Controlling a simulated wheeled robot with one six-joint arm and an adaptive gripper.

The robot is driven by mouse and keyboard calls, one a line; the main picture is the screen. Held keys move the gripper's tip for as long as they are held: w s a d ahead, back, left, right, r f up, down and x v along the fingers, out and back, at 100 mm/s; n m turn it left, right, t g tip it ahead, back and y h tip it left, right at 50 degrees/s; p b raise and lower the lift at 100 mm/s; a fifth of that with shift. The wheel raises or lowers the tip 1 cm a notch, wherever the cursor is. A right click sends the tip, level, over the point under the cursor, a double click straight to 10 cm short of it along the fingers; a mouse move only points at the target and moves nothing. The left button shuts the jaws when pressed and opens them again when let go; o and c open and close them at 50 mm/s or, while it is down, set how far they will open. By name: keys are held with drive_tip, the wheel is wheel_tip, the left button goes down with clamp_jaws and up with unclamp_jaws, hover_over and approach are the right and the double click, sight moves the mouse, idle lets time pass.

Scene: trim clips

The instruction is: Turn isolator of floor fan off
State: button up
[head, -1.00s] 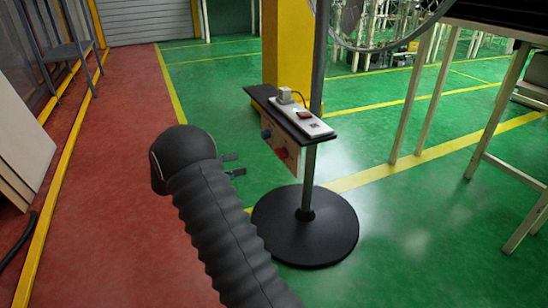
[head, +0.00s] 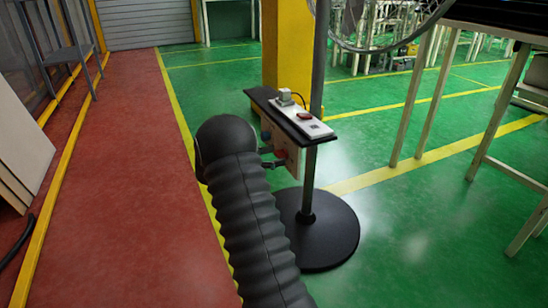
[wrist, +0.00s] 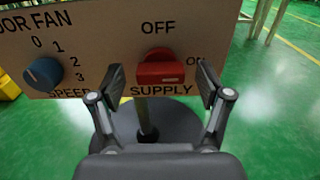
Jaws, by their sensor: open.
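The isolator is a red knob (wrist: 160,68) on a tan panel (wrist: 105,50), with OFF printed above it, ON to its right and SUPPLY below. Its handle bar lies sideways, in line with ON rather than OFF. My gripper (wrist: 161,86) is open, with one finger on each side of the knob. I cannot tell whether either finger touches it. The right finger partly covers the ON label. In the head view my gripper (head: 271,158) is at the front of the panel, and my arm hides part of the panel.
A blue speed knob (wrist: 43,74) is left of the isolator, marked 0 to 3. Above the panel is a dark shelf (head: 262,97) with a white socket strip. The stand pole (head: 310,170) rises from a round black base (head: 335,240). A yellow pillar (head: 285,45) stands behind.

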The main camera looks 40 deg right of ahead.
drive_tip(key=shift+c, duration=0.2)
drive_tip(key=c, duration=1.1)
